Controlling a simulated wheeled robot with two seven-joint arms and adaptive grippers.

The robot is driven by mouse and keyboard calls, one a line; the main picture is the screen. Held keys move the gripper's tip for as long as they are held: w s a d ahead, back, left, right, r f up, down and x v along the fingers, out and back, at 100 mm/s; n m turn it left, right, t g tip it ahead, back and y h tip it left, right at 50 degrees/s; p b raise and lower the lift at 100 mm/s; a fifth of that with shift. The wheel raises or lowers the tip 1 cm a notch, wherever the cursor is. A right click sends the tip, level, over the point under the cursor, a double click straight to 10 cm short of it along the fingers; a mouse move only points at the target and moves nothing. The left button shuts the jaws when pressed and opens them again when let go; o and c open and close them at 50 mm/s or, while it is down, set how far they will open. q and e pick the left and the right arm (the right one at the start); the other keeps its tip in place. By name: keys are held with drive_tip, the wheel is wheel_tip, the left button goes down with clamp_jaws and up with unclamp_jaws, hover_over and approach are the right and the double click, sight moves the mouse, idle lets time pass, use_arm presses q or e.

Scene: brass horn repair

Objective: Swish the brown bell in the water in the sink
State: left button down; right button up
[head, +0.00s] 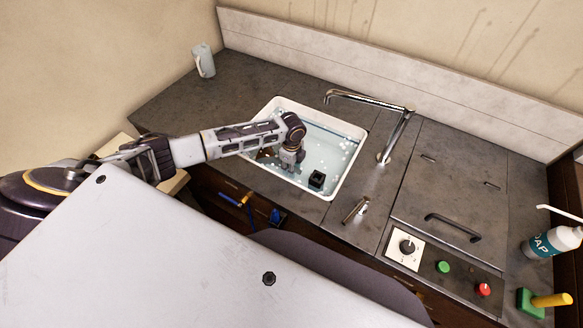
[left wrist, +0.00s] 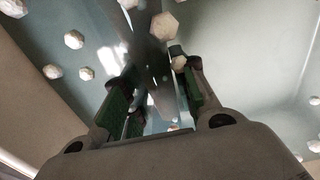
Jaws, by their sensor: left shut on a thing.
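The white-rimmed sink (head: 352,170) holds pale water with white foam bits. My left arm reaches over its left side, and my left gripper (head: 289,164) points down into the basin. A brown patch, seemingly the brown bell (head: 265,154), shows at the gripper's left, mostly hidden by my arm. In the left wrist view, the green-padded fingers (left wrist: 155,95) are shut on a dark, blurred thing, which I take to be the bell. Foam bits surround it. My right gripper is out of view.
A small black block-like thing (head: 317,180) is in the sink, right of the gripper. A faucet (head: 372,102) arches toward the basin from the right.

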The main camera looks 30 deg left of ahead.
use_arm(q)
drive_tip(key=shift+w+a+p, duration=0.15)
drive_tip(key=shift+a+p, duration=0.15)
drive_tip(key=shift+a, duration=1.2)
drive_tip(key=shift+d+p, duration=0.4)
drive_tip(key=shift+d, duration=1.1)
drive_tip(key=shift+a, duration=1.5)
idle(0.4)
